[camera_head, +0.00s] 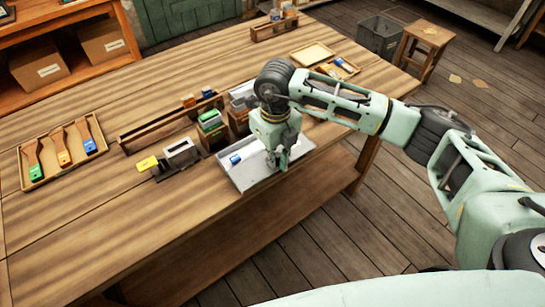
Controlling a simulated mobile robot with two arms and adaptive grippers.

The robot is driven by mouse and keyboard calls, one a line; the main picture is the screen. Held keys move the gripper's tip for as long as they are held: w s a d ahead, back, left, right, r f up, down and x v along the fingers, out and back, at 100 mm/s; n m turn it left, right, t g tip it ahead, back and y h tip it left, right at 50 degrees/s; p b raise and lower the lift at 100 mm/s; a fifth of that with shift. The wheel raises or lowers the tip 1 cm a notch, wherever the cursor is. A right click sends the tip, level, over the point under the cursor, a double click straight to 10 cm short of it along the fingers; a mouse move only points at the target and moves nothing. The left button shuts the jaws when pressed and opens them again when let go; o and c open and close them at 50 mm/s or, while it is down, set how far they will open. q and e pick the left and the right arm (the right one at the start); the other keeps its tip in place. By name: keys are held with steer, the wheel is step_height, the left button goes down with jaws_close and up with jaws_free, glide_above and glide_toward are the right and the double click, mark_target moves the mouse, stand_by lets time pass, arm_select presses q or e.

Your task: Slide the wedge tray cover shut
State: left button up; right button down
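A small wooden tray (345,73) lies at the right back of the table, with a blue piece and other small pieces in its open part. A pale flat wooden panel (312,54) lies at its left; it looks like the tray's cover, drawn aside so the pieces show. My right gripper (278,164) points down over a light grey metal tray (253,180) at the table's front edge, well apart from the wooden tray and panel. Its fingers are small and dark here, and I cannot tell whether they are open. My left gripper is not in view.
A blue piece (235,159) lies in the metal tray. Wooden racks with colored blocks (210,121) stand left of my arm. A tray with several handled tools (62,152) lies at far left. My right forearm passes in front of the table's right side. The front left tabletop is clear.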

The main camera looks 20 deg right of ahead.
steer(key=shift+w+d+r, duration=0.1)
steer(key=shift+w+d, duration=0.25)
steer(key=shift+d, duration=0.2)
steer(key=shift+w+a+b, duration=0.1)
steer(key=shift+w+b, duration=0.15)
steer(key=shift+b, duration=0.05)
steer(key=w+b, duration=0.1)
steer(key=w+a+b, duration=0.1)
steer(key=w, duration=0.1)
steer(key=w+a+b, duration=0.1)
steer(key=w, duration=0.1)
steer(key=shift+w+b, duration=0.25)
steer(key=shift+b, duration=0.1)
steer(key=shift+w+a, duration=0.15)
steer(key=shift+w, duration=0.2)
steer(key=c, duration=1.7)
jaws_free()
steer(key=shift+s+d, duration=0.1)
steer(key=shift+d, duration=0.1)
steer(key=shift+c, duration=0.2)
steer(key=o, duration=0.7)
steer(key=shift+a, duration=0.3)
